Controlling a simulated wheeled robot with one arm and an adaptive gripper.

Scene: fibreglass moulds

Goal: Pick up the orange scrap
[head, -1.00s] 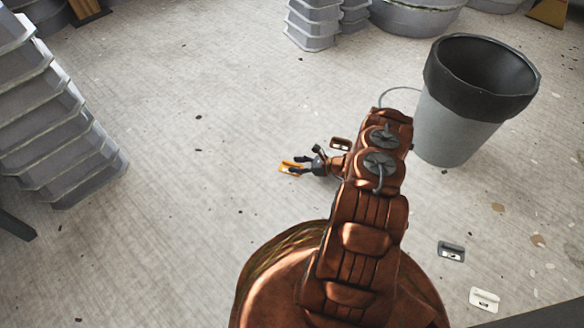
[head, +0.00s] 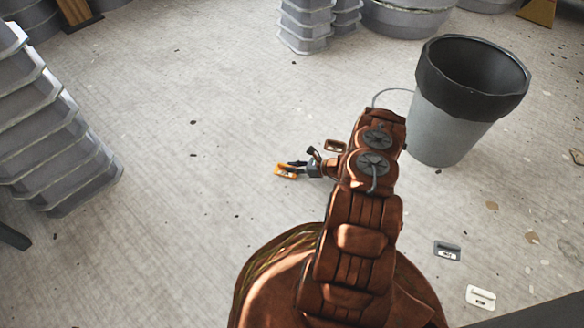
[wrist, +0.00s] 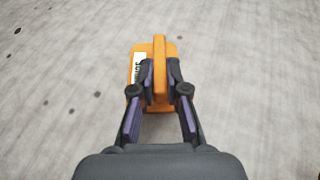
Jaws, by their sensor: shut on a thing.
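The orange scrap (wrist: 159,50) is a flat orange piece with a raised rib down its middle and a white label with dark lettering on its left side. It also shows in the head view (head: 286,171), left of my arm. My gripper (wrist: 160,82) is shut on the raised rib, one finger pad on each side. In the head view my gripper (head: 298,167) reaches left from my arm to the scrap. I cannot tell whether the scrap touches the floor or is just above it.
A grey bucket with a dark rim (head: 450,125) stands right of my arm. A dark grey labelled piece (head: 447,251) and a white one (head: 480,297) lie at lower right. Stacked grey moulds (head: 55,140) stand at left, others (head: 305,25) at the back. Floor between is mostly clear.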

